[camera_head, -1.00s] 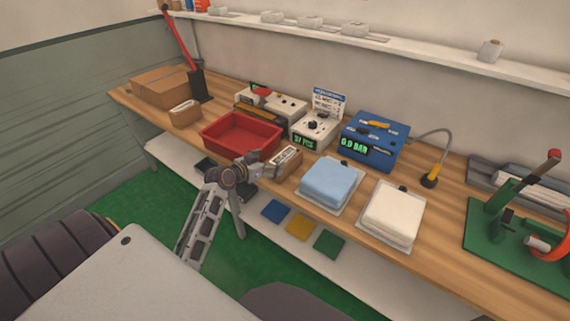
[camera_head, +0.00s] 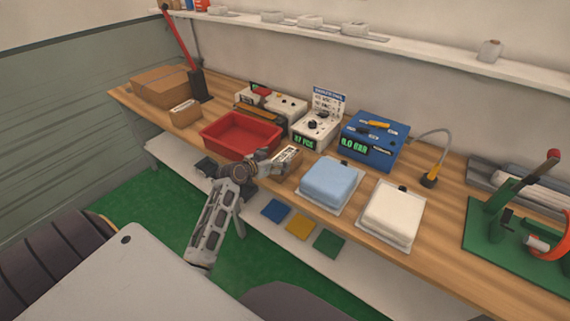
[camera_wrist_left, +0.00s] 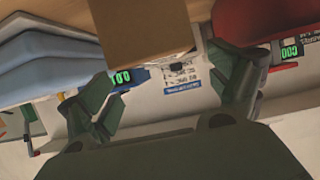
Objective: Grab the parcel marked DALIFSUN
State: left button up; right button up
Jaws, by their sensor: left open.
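A small brown parcel with a pale label (camera_head: 292,168) stands at the front edge of the bench, between the red tray and the blue pad. Its label is too small to read. My left gripper (camera_head: 280,159) is right at this parcel in the head view and partly covers it. In the left wrist view the brown parcel (camera_wrist_left: 155,28) is beyond the fingertips, and the left gripper's fingers (camera_wrist_left: 165,92) are spread wide with nothing between them. A second small labelled box (camera_head: 185,114) stands at the left; its label is also unreadable. My right gripper is not in view.
A red tray (camera_head: 238,147) is left of the near parcel. A blue pad (camera_head: 328,183) and a white pad (camera_head: 393,212) lie to its right. A counter box (camera_head: 315,130) and a blue pressure unit (camera_head: 372,140) stand behind. A large carton (camera_head: 160,87) is far left.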

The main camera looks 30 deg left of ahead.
aim_at(284, 157)
pick_arm(q)
jog(key=shift+w, duration=0.1)
jog(key=shift+p+x, duration=0.4)
jog(key=shift+x, duration=2.05)
jog(key=shift+f, duration=0.1)
jog(key=c, duration=1.4)
jog(key=shift+r, duration=0.65)
notch_tip(284, 157, up, 9)
jog(key=shift+f, duration=0.1)
